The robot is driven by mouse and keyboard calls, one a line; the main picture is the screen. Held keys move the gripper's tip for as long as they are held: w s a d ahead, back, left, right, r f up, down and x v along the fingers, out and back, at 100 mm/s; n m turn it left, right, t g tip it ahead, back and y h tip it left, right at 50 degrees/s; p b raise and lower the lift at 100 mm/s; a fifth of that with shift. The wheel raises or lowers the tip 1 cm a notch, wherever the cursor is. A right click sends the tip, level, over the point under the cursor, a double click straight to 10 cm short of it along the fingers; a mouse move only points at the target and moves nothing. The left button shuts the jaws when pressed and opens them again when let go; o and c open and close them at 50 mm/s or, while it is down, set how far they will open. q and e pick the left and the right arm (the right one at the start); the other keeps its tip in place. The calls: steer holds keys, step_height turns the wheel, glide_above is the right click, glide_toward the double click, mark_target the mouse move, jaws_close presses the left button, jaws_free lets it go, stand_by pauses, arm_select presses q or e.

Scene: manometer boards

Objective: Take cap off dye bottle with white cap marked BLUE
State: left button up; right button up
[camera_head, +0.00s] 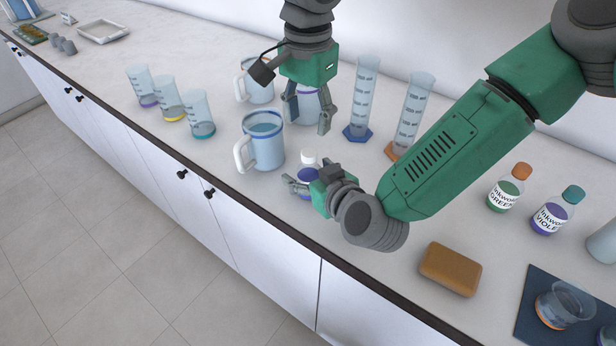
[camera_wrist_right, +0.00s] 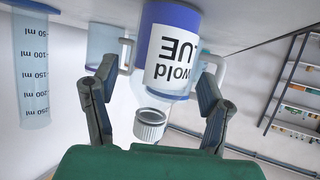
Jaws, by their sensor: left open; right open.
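The dye bottle (camera_head: 309,176) with the white cap (camera_head: 308,157) stands upright on the counter, partly hidden by my right gripper (camera_head: 303,183). In the right wrist view, which is upside down, the bottle (camera_wrist_right: 172,60) shows a label ending in "UE", and its ribbed white cap (camera_wrist_right: 150,125) sits beyond a clear shoulder. My right gripper's open fingers are on either side of the bottle; I cannot tell whether they touch it. My left gripper (camera_head: 307,124) is open and empty, pointing down above and behind the cap.
A water-filled mug (camera_head: 264,142) stands left of the bottle, and another mug is behind my left gripper. Two measuring cylinders (camera_head: 361,100) stand behind. Green (camera_head: 505,190) and violet (camera_head: 551,213) dye bottles are at the right. A brown sponge-like block (camera_head: 450,269) lies near the front edge.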

steer(key=shift+w+f, duration=0.1)
steer(key=shift+w, duration=0.1)
arm_select(q)
steer(key=shift+d, duration=0.2)
arm_select(e)
steer(key=shift+s+d, duration=0.1)
steer(key=shift+c, duration=1.2)
jaws_close()
